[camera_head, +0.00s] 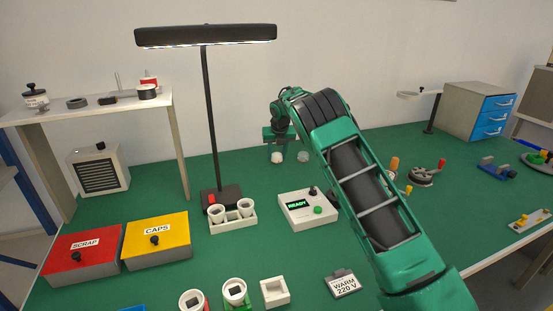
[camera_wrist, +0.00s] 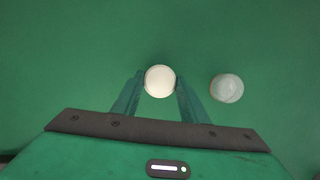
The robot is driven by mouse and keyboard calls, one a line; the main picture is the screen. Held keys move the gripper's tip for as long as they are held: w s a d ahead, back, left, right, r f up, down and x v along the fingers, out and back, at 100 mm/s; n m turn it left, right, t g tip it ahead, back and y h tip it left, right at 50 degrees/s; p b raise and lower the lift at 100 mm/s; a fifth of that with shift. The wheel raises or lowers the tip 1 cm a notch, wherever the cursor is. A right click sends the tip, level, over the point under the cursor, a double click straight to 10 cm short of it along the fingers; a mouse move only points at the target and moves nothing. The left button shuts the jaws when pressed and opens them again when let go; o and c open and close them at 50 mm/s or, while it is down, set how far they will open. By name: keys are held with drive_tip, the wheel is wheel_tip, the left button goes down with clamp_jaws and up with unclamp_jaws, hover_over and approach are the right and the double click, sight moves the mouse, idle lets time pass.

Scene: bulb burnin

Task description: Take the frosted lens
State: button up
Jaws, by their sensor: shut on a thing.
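The frosted lens (camera_wrist: 160,81) is a round, milky white piece in the wrist view. My gripper (camera_wrist: 160,88) is shut on it, with one finger at its left side and one at its right. In the head view the lens (camera_head: 277,158) shows as a small white spot just below my gripper (camera_head: 278,144) at the back of the green table. I cannot tell whether it is touching the table. A second round piece, a clear greyish lens (camera_wrist: 227,88), lies on the table to the right, apart from my fingers; it also shows in the head view (camera_head: 303,156).
A lamp on a dark post (camera_head: 211,120) stands left of my gripper. A white control box reading READY (camera_head: 308,209) and a tray with white cups (camera_head: 233,223) are nearer. Bare green table surrounds the two lenses.

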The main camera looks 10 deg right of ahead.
sight(276, 153)
wheel_tip(276, 153, up, 4)
drive_tip(key=shift+f, duration=0.1)
drive_tip(key=s+a+r, duration=0.6)
drive_tip(key=a+r, duration=0.4)
drive_tip(key=r, duration=0.1)
idle(0.7)
drive_tip(key=shift+d, duration=0.1)
